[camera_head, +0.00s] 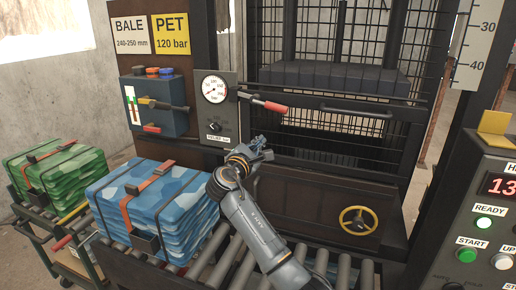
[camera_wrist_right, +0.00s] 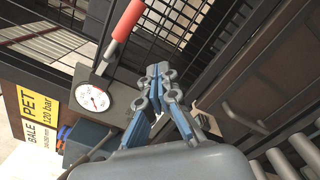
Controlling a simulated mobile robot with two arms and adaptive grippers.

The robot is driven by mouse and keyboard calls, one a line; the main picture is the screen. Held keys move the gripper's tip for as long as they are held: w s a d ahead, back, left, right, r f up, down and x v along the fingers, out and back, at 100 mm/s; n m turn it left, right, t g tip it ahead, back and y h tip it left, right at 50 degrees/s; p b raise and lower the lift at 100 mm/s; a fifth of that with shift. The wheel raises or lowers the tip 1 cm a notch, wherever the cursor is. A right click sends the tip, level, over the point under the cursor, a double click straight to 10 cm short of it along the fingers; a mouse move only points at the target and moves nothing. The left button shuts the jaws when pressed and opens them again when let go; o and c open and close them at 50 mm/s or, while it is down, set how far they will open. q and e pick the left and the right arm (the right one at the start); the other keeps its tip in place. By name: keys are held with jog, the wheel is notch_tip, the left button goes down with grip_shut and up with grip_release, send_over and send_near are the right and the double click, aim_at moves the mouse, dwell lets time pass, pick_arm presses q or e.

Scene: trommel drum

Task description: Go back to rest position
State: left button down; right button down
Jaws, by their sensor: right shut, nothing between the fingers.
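My right gripper (camera_head: 262,146) is raised in front of the dark press, below the red-handled lever (camera_head: 263,102). It is shut with nothing between the fingers and does not touch the lever. In the right wrist view the closed fingertips (camera_wrist_right: 158,72) point toward the mesh gate, with the red handle (camera_wrist_right: 128,20) to their upper left. My left gripper is not in view.
A blue strapped bale (camera_head: 185,215) sits on the rollers left of my right arm, and a green one (camera_head: 75,180) is farther left. A yellow handwheel (camera_head: 358,220) and a control panel (camera_head: 490,215) are to the right. A pressure gauge (camera_head: 214,89) is behind.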

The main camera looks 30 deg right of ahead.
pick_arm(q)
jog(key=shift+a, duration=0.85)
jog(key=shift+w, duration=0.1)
